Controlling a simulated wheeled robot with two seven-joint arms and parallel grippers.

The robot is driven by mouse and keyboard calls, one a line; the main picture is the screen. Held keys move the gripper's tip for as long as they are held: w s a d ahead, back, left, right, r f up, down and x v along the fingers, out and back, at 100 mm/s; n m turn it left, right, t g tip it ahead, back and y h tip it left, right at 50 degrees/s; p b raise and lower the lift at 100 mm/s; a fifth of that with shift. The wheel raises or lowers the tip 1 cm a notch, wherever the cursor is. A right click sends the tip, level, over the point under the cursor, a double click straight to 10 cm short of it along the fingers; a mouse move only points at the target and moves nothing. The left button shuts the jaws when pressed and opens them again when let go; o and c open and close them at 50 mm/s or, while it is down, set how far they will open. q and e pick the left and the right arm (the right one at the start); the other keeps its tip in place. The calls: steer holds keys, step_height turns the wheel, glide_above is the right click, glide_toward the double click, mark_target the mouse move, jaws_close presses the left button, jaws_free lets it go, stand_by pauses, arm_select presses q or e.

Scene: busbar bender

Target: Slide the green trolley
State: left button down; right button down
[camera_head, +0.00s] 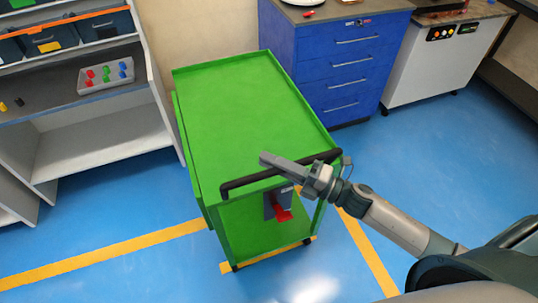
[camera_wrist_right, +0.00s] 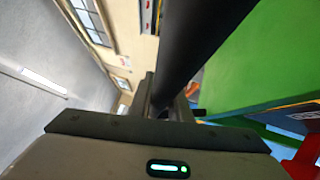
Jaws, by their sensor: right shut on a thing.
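The green trolley (camera_head: 243,120) stands on the blue floor in the middle of the head view, with a flat, empty, rimmed top. Its black handle (camera_head: 240,182) runs along the near edge of the top. My right gripper (camera_head: 296,170) reaches in from the right and is shut on the handle near its right end. In the right wrist view the black handle bar (camera_wrist_right: 200,50) runs up from the jaws, with the trolley's green panel (camera_wrist_right: 260,60) to the right. The fingertips are mostly hidden there. My left gripper is not in view.
A grey shelf unit (camera_head: 95,150) with bins and a small tray (camera_head: 107,77) stands close on the trolley's left. A blue drawer cabinet (camera_head: 345,65) is behind right, beside a white cabinet (camera_head: 430,65). Yellow lines (camera_head: 110,255) mark the floor. Floor to the right and in front is clear.

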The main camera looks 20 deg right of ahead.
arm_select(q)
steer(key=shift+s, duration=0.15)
arm_select(e)
steer(key=c, duration=1.7)
jaws_free()
steer(key=shift+o, duration=0.2)
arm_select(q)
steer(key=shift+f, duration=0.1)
arm_select(e)
steer(key=shift+d, duration=0.1)
